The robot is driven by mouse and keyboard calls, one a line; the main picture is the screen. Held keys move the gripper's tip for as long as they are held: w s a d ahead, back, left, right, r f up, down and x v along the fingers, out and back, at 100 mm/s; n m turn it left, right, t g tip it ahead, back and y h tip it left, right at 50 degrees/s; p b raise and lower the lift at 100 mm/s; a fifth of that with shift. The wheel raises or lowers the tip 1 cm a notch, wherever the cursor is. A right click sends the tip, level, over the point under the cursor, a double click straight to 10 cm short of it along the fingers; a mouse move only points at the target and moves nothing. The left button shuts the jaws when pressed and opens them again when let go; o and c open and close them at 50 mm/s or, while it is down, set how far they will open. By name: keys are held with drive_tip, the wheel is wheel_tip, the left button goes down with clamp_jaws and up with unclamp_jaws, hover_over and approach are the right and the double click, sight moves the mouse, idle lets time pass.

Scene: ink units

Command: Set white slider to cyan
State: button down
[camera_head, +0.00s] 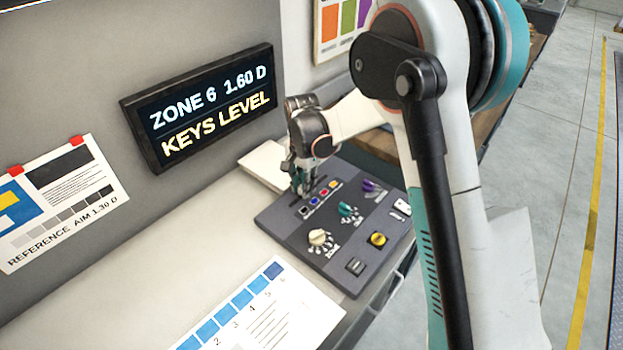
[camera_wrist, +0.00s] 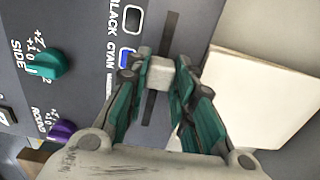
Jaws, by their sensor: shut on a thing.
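The white slider (camera_wrist: 159,76) shows in the wrist view as a pale block on a dark straight slot (camera_wrist: 149,108). My gripper (camera_wrist: 158,80) is shut on the slider, one teal finger on each side of it. The slider is about level with the blue square (camera_wrist: 128,57) marked CYAN. The square marked BLACK (camera_wrist: 131,20) is farther up the picture. The label below CYAN is partly hidden by a finger. In the head view my gripper (camera_head: 301,185) is down at the far left part of the console (camera_head: 285,222) and hides the slider.
The console carries a white knob (camera_head: 319,238), a green knob (camera_head: 346,210), a purple knob (camera_head: 369,186) and a yellow button (camera_head: 378,239). A wall display (camera_head: 205,108) reads "ZONE 6 1.60 D" and "KEYS LEVEL". A pale block (camera_head: 264,165) lies behind my gripper.

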drive_tip(key=c, duration=1.4)
unclamp_jaws()
drive_tip(key=shift+o, duration=0.2)
wheel_tip(320, 180, up, 12)
